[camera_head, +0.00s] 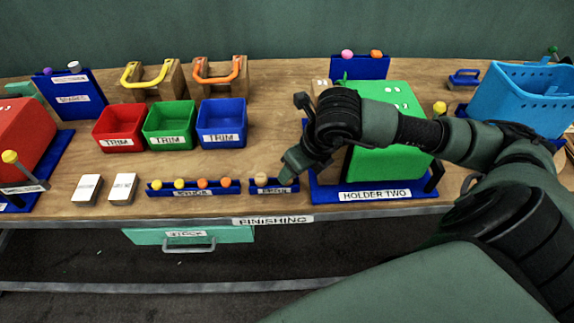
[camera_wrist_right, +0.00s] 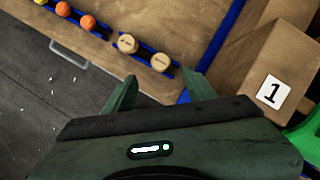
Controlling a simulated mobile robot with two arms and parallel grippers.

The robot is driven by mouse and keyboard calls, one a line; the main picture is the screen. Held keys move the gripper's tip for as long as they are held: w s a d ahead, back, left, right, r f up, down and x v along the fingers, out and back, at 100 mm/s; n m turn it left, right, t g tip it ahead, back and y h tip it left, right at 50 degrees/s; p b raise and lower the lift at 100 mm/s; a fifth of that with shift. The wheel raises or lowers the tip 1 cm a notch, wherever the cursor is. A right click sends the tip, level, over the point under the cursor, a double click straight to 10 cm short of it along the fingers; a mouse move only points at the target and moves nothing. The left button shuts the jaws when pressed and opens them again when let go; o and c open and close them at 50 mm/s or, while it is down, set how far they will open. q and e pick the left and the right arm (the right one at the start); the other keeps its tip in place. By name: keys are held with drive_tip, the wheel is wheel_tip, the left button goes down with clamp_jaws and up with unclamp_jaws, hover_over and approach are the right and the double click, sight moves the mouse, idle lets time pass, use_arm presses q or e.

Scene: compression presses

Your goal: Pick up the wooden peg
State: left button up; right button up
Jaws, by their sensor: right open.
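A round wooden peg (camera_head: 261,178) sits in a small blue rack (camera_head: 262,191) at the front edge of the bench. The right wrist view shows two pale wooden pegs side by side in this rack, one on the left (camera_wrist_right: 127,43) and one on the right (camera_wrist_right: 160,62). In the head view my right gripper (camera_head: 288,174) is just right of the visible peg and hides the other. In the right wrist view my right gripper (camera_wrist_right: 160,90) is open and empty, its fingertips short of the right peg. My left gripper is not in view.
A blue rack (camera_head: 193,192) of yellow and orange balls stands left of the peg rack. A green block (camera_head: 385,165) on a blue base labelled HOLDER TWO is close on the right. Red, green and blue TRIM bins (camera_head: 222,123) stand behind. Bare bench lies between.

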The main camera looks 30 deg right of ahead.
drive_tip(key=p+x, duration=0.1)
drive_tip(key=x, duration=0.1)
drive_tip(key=p+x, duration=0.1)
drive_tip(key=x, duration=0.2)
drive_tip(key=shift+w+f, duration=0.1)
drive_tip(key=shift+w, duration=0.25)
drive_tip(key=shift+w+f, duration=0.15)
drive_tip(key=shift+f, duration=0.25)
clamp_jaws()
drive_tip(key=shift+r, duration=0.1)
